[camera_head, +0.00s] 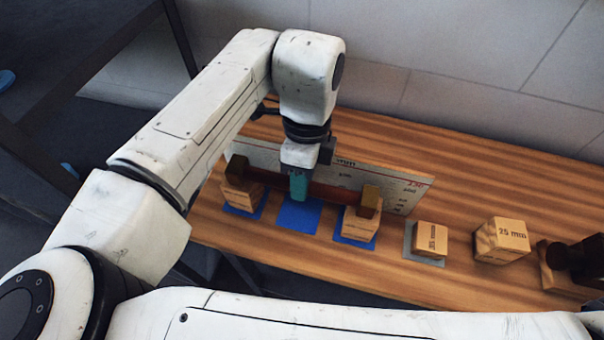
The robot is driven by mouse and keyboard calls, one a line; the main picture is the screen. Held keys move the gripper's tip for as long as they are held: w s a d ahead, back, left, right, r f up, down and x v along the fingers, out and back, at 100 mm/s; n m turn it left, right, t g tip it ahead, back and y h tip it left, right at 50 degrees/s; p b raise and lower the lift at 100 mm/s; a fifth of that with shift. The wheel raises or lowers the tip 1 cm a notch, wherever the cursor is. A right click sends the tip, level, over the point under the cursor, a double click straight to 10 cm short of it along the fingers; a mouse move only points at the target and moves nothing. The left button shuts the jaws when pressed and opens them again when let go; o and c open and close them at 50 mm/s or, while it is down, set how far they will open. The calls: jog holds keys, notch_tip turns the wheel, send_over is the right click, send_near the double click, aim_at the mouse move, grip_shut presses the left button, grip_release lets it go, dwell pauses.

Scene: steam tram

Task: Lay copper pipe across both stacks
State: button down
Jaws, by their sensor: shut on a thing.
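The copper pipe (332,195) is a dark reddish bar running left to right at the height of the stack tops. My gripper (298,190), with teal fingers, points down and is shut on it near its middle. The left stack (242,194) and right stack (360,223) are pale wooden blocks. A dark brown block-like piece shows at the top of the left one (237,168), and an olive-brown one at the top of the right one (369,199). I cannot tell whether these belong to the pipe or the stacks, nor whether the pipe touches the stacks.
A printed board (395,185) stands close behind. Blue mats lie under both stacks, with a bare blue mat (298,216) between. To the right are a low block (432,238) on a grey mat, a 35 mm block (500,242) and a dark object (578,262).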

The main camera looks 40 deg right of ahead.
jog(key=c, duration=0.8)
grip_release()
jog(key=shift+o, duration=1.3)
jog(key=shift+c, duration=0.3)
jog(key=shift+r, duration=0.2)
jog(key=shift+o, duration=0.4)
jog(key=shift+d+r+p, duration=0.1)
jog(key=shift+r+p, duration=0.4)
jog(key=shift+p, duration=0.1)
jog(key=shift+o, duration=0.2)
jog(key=shift+r+p, duration=0.4)
jog(key=shift+r, duration=0.1)
